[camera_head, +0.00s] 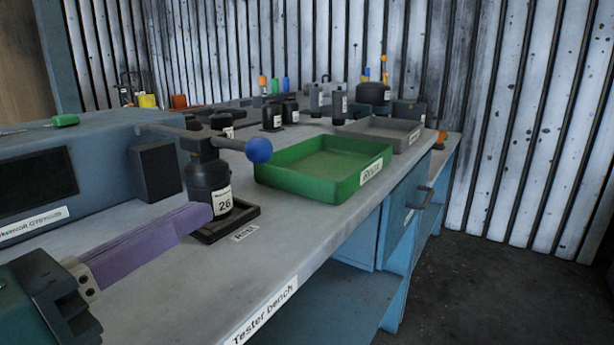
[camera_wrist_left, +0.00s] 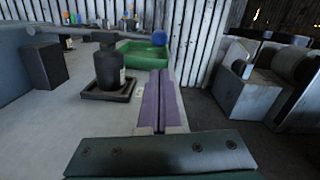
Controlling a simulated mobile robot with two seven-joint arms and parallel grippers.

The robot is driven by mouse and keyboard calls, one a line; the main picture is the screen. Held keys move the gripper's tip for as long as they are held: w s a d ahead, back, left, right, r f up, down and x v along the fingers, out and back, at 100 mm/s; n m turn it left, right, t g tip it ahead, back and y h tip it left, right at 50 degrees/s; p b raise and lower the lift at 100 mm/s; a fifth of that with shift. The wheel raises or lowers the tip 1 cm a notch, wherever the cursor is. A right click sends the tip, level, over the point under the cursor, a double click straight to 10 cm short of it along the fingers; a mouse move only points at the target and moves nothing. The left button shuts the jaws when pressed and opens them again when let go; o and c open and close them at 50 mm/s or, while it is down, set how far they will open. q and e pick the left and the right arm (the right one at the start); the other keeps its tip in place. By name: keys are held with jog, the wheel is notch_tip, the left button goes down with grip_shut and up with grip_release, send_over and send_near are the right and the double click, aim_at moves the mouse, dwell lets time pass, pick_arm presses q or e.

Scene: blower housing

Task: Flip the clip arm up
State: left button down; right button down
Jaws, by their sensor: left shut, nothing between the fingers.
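The black blower housing (camera_head: 207,178), labelled 26, stands upright on a dark square base (camera_head: 238,217) on the bench. Across its top lies a dark arm (camera_head: 226,142), roughly level, ending at the right in a blue ball (camera_head: 259,150). I take this to be the clip arm. My left gripper (camera_head: 203,213) has purple fingers, shut and empty, with the tips near the lower housing. Contact cannot be told. The right gripper is not in view.
A green tray (camera_head: 372,186) stands right of the housing, with a grey tray (camera_head: 412,134) behind it. A blue-grey tester box (camera_head: 105,165) stands left. More dark bottles (camera_head: 272,115) stand farther back. The bench front (camera_head: 290,262) is clear.

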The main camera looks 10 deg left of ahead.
pick_arm(q)
jog(key=p+x, duration=0.1)
jog(key=x, duration=0.6)
jog(key=shift+w+d, duration=0.2)
jog(key=shift+w, duration=0.1)
jog(key=w+a+r+n+p, duration=0.1)
jog(key=a+r+n+p, duration=0.1)
jog(key=r+n+p, duration=0.55)
jog(key=a+r+n+p, duration=0.2)
jog(key=r+p, duration=0.8)
jog(key=p, duration=0.3)
jog(key=w+a+r+n+p, duration=0.3)
jog(key=a+n, duration=0.1)
jog(key=a, duration=0.3)
jog(key=w+a+r+n+p, duration=0.2)
jog(key=a+r+n+p, duration=0.1)
jog(key=a, duration=0.5)
jog(key=shift+w+r+n+g+y, duration=0.35)
jog(key=shift+r+n, duration=0.4)
jog(key=shift+n, duration=0.5)
jog(key=shift+a, duration=0.15)
